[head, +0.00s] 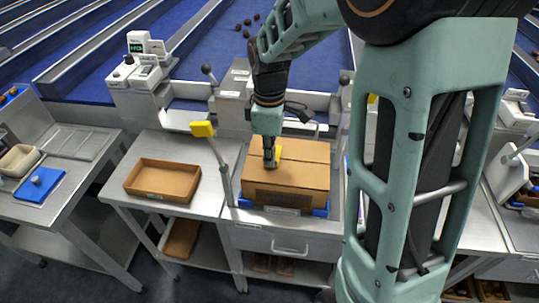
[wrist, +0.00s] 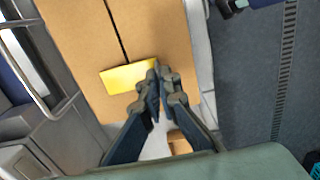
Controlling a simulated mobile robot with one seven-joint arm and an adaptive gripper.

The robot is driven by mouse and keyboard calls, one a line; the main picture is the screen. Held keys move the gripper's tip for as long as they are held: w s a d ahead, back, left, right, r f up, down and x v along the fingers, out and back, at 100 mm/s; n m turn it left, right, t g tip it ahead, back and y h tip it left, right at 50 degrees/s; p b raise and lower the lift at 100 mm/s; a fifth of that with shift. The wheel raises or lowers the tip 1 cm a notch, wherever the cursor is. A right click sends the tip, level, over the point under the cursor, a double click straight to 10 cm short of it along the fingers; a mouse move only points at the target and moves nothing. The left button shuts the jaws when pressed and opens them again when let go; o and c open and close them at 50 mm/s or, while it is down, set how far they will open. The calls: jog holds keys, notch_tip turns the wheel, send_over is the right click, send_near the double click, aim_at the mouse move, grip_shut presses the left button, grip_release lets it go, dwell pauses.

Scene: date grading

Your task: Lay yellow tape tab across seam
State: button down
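A closed brown cardboard box (head: 306,176) stands on a blue base on the middle bench; its top also fills much of the wrist view (wrist: 165,30). The dark seam (wrist: 113,28) between its flaps runs down to the yellow tape tab (wrist: 127,77). The tab lies crosswise over the seam line, and a bit of it shows behind my gripper in the head view (head: 278,152). My gripper (wrist: 158,70) points down over the box top, its fingertips close together at the tab's right end, apparently pinching it. I cannot tell whether the tab touches the cardboard.
An empty brown tray (head: 163,181) sits on the bench left of the box. A yellow-topped post (head: 202,129) stands close to the box's left side. Grey machine housings (head: 232,95) stand behind the box. The bench between tray and post is clear.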

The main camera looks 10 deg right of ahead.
jog(key=shift+f, duration=0.25)
dwell(0.5)
jog(key=c, duration=2.1)
grip_release()
jog(key=shift+c, duration=1)
jog(key=shift+r+p, duration=2.7)
jog(key=shift+r, duration=0.85)
